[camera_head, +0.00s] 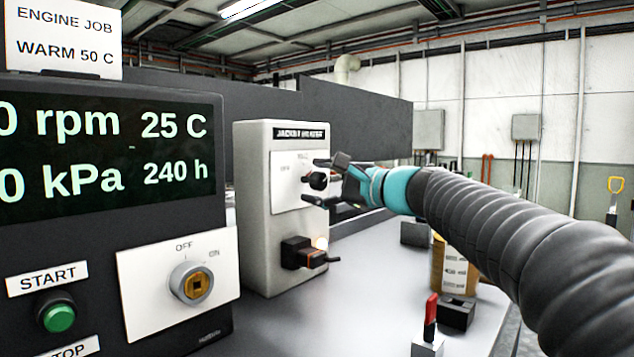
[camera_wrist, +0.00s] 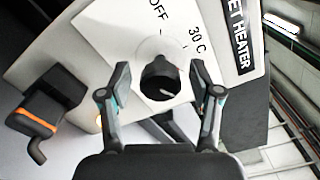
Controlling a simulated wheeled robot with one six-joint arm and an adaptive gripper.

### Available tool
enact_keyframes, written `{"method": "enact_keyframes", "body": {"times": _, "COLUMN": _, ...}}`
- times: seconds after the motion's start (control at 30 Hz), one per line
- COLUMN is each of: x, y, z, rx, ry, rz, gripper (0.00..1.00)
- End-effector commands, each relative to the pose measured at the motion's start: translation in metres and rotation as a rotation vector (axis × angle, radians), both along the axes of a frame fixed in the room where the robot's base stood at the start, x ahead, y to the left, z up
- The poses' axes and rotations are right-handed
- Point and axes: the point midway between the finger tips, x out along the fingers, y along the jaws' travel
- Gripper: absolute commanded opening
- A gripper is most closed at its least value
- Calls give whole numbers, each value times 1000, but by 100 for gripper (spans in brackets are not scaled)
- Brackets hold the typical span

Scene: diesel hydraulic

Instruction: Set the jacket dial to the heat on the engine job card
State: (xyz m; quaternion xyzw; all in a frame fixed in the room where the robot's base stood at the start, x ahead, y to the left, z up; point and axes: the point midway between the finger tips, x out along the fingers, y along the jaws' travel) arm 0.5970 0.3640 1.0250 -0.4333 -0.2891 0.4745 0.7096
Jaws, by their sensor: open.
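The engine job card (camera_head: 66,40) at the top left reads "ENGINE JOB, WARM 50 C". The grey jacket heater box (camera_head: 255,215) stands in the middle, with a black dial (camera_head: 318,180) on its white plate. In the wrist view the dial (camera_wrist: 160,80) has a small light mark on its face; which setting it points at I cannot tell. "OFF" and "30 C" are readable on the plate (camera_wrist: 120,30); other markings are hidden or too small. My gripper (camera_head: 325,182) is open at the dial, with one finger on either side in the wrist view (camera_wrist: 160,88) and visible gaps between.
A black plug with an orange band (camera_head: 297,252) sits below the dial, beside a lit lamp (camera_head: 321,243). The panel at left shows 25 C on its display (camera_head: 100,150), with a key switch (camera_head: 192,283) and green start button (camera_head: 58,318). A red-handled switch (camera_head: 430,315) stands front right.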

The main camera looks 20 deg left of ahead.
Motion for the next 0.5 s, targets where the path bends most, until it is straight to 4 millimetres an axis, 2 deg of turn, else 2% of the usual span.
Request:
{"method": "enact_keyframes", "body": {"times": 0.17, "x": -9, "y": -23, "z": 1, "rx": 1, "ry": 0, "rz": -4, "gripper": 64}}
{"method": "enact_keyframes", "body": {"times": 0.5, "x": -34, "y": -83, "z": 0, "rx": 0, "ry": -1, "rz": -4, "gripper": 64}}
